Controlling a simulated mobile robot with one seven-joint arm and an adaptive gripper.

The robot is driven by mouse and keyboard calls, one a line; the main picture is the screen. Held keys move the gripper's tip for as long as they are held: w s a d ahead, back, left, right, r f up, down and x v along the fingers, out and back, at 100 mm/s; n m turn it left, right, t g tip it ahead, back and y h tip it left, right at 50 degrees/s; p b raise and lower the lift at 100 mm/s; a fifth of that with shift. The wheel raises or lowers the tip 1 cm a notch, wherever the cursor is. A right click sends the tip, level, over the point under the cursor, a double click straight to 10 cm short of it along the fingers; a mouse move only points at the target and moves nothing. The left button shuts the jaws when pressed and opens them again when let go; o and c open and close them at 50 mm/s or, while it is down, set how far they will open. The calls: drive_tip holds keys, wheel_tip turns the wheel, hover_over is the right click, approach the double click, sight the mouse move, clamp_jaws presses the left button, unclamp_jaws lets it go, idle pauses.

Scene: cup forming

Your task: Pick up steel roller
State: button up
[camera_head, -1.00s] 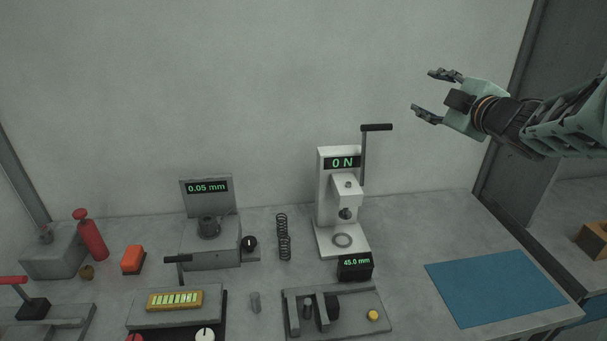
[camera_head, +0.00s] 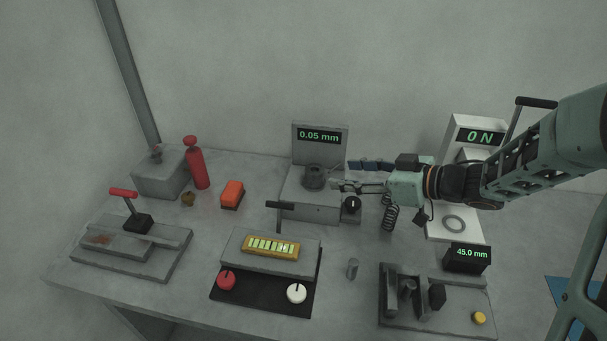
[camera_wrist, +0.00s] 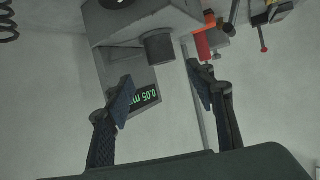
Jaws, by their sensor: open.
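A small plain grey steel cylinder (camera_head: 352,268) stands upright on the bench between the yellow-strip block and the front-right fixture; it looks like the roller. Another short grey cylinder (camera_head: 408,288) stands in that fixture, so I cannot be sure which is the steel roller. My gripper (camera_head: 356,176) is open and empty, behind and above the free-standing cylinder, beside the 0.05 mm gauge. In the wrist view its spread fingers (camera_wrist: 163,95) show nothing between them except the gauge beyond. Neither small cylinder is recognisable in the wrist view.
The 0.05 mm gauge (camera_head: 308,205) with a dark cup-like part is close to my fingers. Springs (camera_head: 389,215) and the 0 N press (camera_head: 455,226) are under or behind my arm. The 45.0 mm fixture (camera_head: 455,322) stands front right. Clear bench surrounds the free-standing cylinder.

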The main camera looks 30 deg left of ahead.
sight(311, 167)
drive_tip(key=x, duration=0.5)
drive_tip(key=shift+a+b, duration=0.2)
drive_tip(key=shift+b, duration=0.2)
drive_tip(key=b+x, duration=0.1)
drive_tip(key=x, duration=0.4)
drive_tip(key=shift+a+r, duration=0.15)
drive_tip(key=shift+a, duration=0.05)
clamp_jaws()
drive_tip(key=shift+r, duration=0.1)
drive_tip(key=shift+r, duration=0.4)
wheel_tip(311, 167, up, 2)
drive_tip(key=shift+r+p, duration=0.15)
drive_tip(key=shift+p, duration=0.5)
drive_tip(key=s+d+r+p, duration=0.2)
drive_tip(key=s+d+r, duration=0.2)
drive_tip(key=s+r, duration=0.6)
drive_tip(key=s, duration=0.3)
drive_tip(key=shift+d+p, duration=0.2)
drive_tip(key=shift+p, duration=0.15)
